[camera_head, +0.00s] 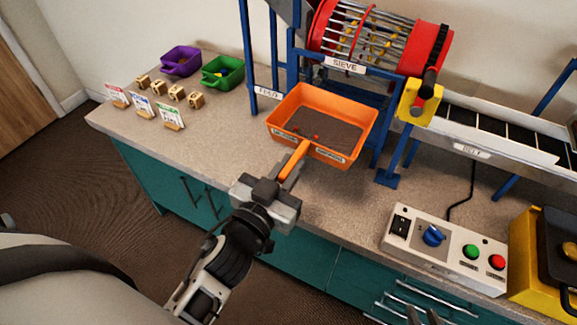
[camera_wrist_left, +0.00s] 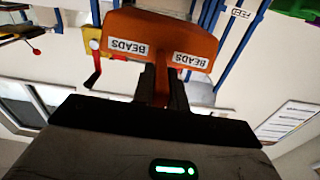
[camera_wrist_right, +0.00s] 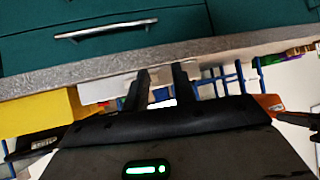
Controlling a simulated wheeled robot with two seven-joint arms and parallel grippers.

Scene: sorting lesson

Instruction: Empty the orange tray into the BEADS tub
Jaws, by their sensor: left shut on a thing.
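The orange tray (camera_head: 335,102) stands upright at the front of the sieve stand, with a few small red bits on its brown floor. In the left wrist view the tray (camera_wrist_left: 160,28) shows two BEADS labels on its wall. My left gripper (camera_head: 283,182) is shut on the tray's orange handle (camera_head: 295,160). A purple tub (camera_head: 181,60) and a green tub (camera_head: 222,72) stand at the back left of the counter; I cannot read any BEADS label on them. My right gripper (camera_wrist_right: 160,85) is open and empty in front of the counter.
Several small wooden blocks (camera_head: 177,92) and label cards (camera_head: 140,103) stand at the left. The red sieve drum (camera_head: 375,38) on blue posts rises behind the tray. The belt (camera_head: 490,125) and control box (camera_head: 445,250) are at the right. The counter's left front is clear.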

